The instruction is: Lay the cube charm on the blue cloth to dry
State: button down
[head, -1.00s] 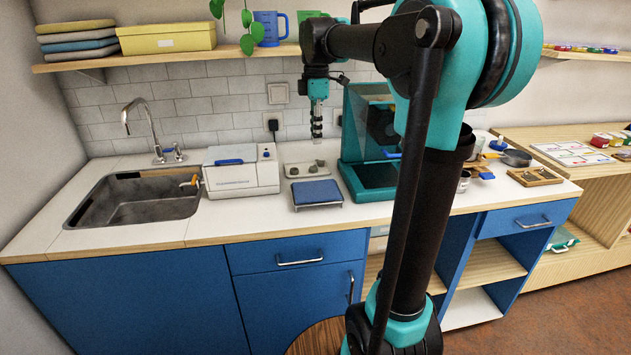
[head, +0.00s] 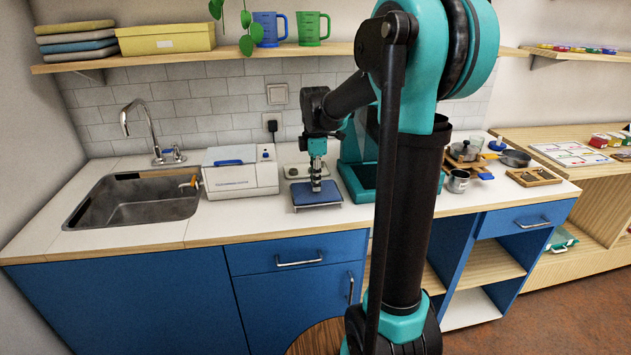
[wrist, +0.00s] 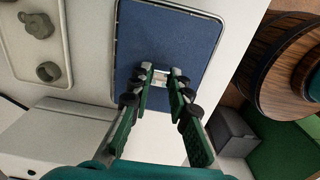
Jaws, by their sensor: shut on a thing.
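The cube charm (wrist: 160,77) is a small pale block between my fingertips in the wrist view. In the head view it is too small to make out. My gripper (wrist: 160,82) is shut on it. The blue cloth (wrist: 170,35) lies flat on a pale rack with a thin rim, directly behind the charm in the wrist view. In the head view the cloth (head: 303,195) lies on the counter, and my gripper (head: 316,186) points straight down over its middle. I cannot tell whether the charm touches the cloth.
A pale tray (wrist: 75,60) with grey charms lies beside the cloth. A white box-shaped machine (head: 240,175) stands to the left, next to the sink (head: 135,205). A teal open-fronted booth (head: 355,180) stands close on the right.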

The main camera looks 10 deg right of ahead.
jog(key=shift+f, duration=0.15)
jog(key=c, duration=1.4)
grip_release()
notch_tip(320, 180, up, 12)
jog(key=shift+r, duration=0.2)
